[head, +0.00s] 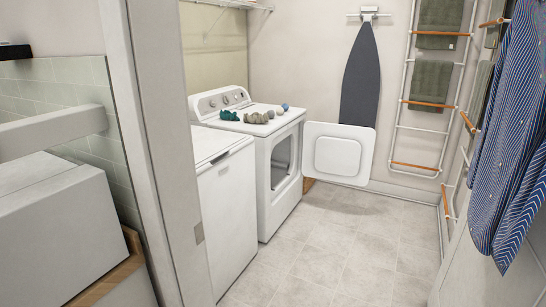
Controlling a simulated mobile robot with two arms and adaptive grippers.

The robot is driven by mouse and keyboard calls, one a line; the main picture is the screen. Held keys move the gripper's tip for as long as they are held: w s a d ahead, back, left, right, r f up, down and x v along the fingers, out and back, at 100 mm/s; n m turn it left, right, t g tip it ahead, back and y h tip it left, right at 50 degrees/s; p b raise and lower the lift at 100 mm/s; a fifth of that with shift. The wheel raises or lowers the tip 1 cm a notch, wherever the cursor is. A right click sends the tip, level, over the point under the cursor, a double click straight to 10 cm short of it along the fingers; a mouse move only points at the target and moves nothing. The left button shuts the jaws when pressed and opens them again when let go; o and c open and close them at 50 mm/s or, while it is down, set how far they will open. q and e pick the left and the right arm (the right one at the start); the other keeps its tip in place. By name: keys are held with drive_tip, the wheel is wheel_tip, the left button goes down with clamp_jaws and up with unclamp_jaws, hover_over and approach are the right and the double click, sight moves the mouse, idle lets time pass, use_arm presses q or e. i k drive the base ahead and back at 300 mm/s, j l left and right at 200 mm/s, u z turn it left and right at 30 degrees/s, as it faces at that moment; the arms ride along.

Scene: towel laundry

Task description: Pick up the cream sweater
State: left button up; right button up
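A small crumpled beige-grey item (256,117) lies on top of the white dryer (276,150) and may be the cream sweater. It is too small to tell for sure. A dark green crumpled cloth (230,116) lies to its left, and small grey and blue items (280,108) lie to its right. Neither of my grippers is in view.
The dryer's door (340,152) hangs open into the room. A white washer (226,205) stands nearer, beside the door frame (165,140). A striped blue shirt (508,130) hangs at right, near a towel rack (425,135). The tiled floor (335,245) is clear.

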sight(257, 117)
drive_tip(key=i+l+z, duration=0.1)
drive_tip(key=i+z, duration=0.15)
drive_tip(key=i, duration=1)
drive_tip(key=i+j+z, duration=0.15)
drive_tip(key=i+z, duration=0.15)
drive_tip(key=i, duration=0.9)
drive_tip(key=i+j+u, duration=0.1)
drive_tip(key=i+u, duration=0.25)
drive_tip(key=i, duration=0.15)
drive_tip(key=i+l+u, duration=0.1)
drive_tip(key=i+u, duration=0.25)
drive_tip(key=i, duration=0.2)
drive_tip(key=i+l+u, duration=0.2)
drive_tip(key=i+u, duration=0.15)
drive_tip(key=i, duration=0.15)
